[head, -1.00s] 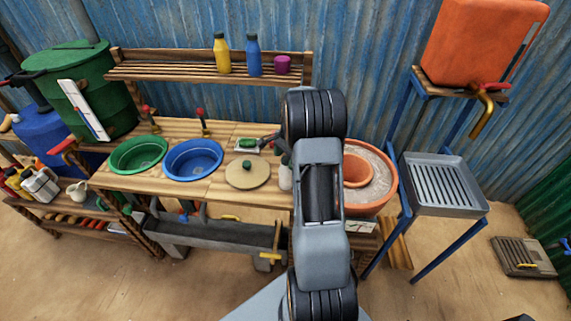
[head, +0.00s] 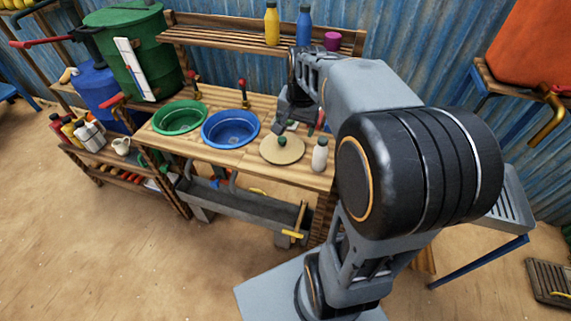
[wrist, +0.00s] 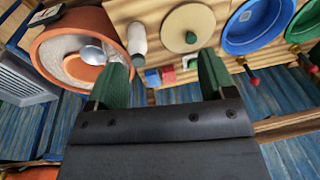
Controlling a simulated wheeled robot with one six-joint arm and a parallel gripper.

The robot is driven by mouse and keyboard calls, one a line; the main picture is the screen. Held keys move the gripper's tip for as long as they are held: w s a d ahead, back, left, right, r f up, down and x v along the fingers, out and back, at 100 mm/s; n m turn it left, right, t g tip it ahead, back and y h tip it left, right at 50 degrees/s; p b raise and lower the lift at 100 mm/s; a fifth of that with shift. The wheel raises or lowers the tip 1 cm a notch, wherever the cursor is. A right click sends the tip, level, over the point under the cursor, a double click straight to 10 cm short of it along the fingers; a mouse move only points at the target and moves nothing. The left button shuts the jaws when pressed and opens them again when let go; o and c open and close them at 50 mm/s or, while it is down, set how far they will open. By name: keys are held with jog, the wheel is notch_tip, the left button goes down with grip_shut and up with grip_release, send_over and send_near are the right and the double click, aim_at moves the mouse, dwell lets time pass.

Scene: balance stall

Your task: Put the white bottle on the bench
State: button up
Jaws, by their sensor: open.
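A white bottle (head: 320,155) stands upright on the wooden bench (head: 285,174), near its front right corner. The bottle also shows in the wrist view (wrist: 138,40), left of a round tan lid. My gripper (wrist: 163,72) is open, with its two green fingers apart and nothing between them. In the head view my gripper (head: 290,122) is over the back of the bench, behind the lid and apart from the bottle; its fingertips are hard to make out there. Another white bottle (head: 88,137) is among bottles on the low left shelf.
A green basin (head: 180,118) and a blue basin (head: 230,129) are set in the bench. The tan lid (head: 282,149) lies right of them. A shelf (head: 215,38) with bottles runs behind. A terracotta pot (wrist: 70,50) is beside the bench. The bench's front strip is bare.

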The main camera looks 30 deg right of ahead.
jog(key=s+a+f+n+t, duration=0.1)
jog(key=s+a+n+t, duration=0.1)
jog(key=s+a+n, duration=0.6)
jog(key=shift+s+a+f+n+t, duration=0.15)
jog(key=shift+s+a+n+t, duration=0.3)
jog(key=shift+s, duration=1.1)
